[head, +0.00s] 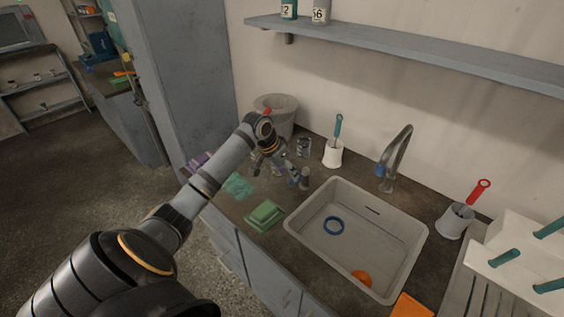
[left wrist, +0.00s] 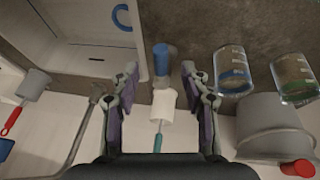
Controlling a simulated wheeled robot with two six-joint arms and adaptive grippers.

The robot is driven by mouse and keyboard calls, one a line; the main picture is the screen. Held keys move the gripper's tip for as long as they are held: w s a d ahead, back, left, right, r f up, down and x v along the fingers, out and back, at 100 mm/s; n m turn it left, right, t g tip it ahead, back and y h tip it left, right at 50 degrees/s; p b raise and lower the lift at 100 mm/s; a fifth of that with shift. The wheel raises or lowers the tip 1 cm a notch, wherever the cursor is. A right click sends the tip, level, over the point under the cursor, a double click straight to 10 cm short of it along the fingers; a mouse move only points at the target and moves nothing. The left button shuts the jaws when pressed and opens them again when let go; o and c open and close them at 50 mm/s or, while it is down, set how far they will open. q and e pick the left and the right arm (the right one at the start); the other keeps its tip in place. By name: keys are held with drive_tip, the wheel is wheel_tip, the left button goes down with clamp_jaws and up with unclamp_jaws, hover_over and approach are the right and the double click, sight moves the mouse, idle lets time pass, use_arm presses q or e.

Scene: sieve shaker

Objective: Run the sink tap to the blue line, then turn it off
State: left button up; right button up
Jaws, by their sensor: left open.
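Two clear beakers stand on the counter left of the sink. My right gripper is out of view.
A white brush holder (head: 333,154) and grey bin (head: 276,112) stand at the back. A small blue cylinder (left wrist: 162,58) lies between my fingers in the wrist view. Green sponges (head: 264,214) sit in front.

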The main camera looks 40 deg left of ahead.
sight(291, 181)
use_arm(q)
drive_tip(key=x, duration=0.3)
drive_tip(key=shift+f, duration=0.35)
drive_tip(key=shift+w+f, duration=0.15)
drive_tip(key=shift+f, duration=0.1)
drive_tip(key=c, duration=0.9)
clamp_jaws()
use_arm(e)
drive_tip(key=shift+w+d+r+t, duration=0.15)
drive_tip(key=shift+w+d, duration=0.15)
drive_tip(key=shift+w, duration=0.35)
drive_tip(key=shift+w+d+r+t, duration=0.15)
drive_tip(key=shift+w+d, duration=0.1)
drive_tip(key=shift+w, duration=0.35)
